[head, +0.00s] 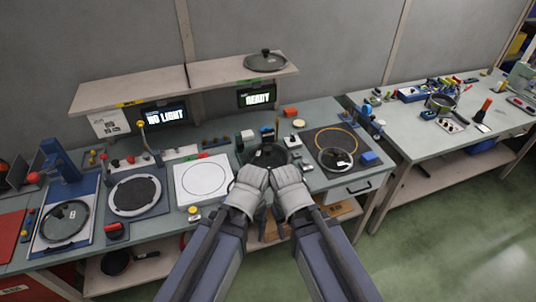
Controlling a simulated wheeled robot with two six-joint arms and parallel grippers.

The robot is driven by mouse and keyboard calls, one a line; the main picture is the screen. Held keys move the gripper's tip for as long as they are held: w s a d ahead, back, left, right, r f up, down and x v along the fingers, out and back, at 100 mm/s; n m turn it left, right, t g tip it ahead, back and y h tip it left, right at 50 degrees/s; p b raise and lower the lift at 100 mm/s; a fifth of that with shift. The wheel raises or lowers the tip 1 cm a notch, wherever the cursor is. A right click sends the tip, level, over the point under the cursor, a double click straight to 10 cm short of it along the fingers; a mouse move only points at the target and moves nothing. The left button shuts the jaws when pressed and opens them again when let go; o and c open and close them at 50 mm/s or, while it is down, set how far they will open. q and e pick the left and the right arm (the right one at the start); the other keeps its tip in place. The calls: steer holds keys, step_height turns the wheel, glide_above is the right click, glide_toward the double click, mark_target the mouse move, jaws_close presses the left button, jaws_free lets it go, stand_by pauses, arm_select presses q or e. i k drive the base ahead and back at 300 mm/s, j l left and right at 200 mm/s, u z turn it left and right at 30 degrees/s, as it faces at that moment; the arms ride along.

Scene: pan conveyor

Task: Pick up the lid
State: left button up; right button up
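Several lid-like round things are in the head view. A dark lid with a knob (266,61) rests on the right part of the upper shelf. A glass-looking lid (336,158) lies on the dark mat right of my grippers. A dark round pan or lid (266,155) is on the bench just beyond my grippers, partly hidden by them. My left gripper (250,178) and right gripper (285,176) are side by side, close together, at the bench's front edge. Their fingertips are too small and hidden to tell open from shut.
The upper shelf (150,88) runs above two screens. A white square plate (203,180), a round dark plate (135,195) and another round lidded thing (65,221) are on the left of the bench. A second table (455,148) with clutter stands right.

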mark_target(269, 156)
steer(key=i, duration=1)
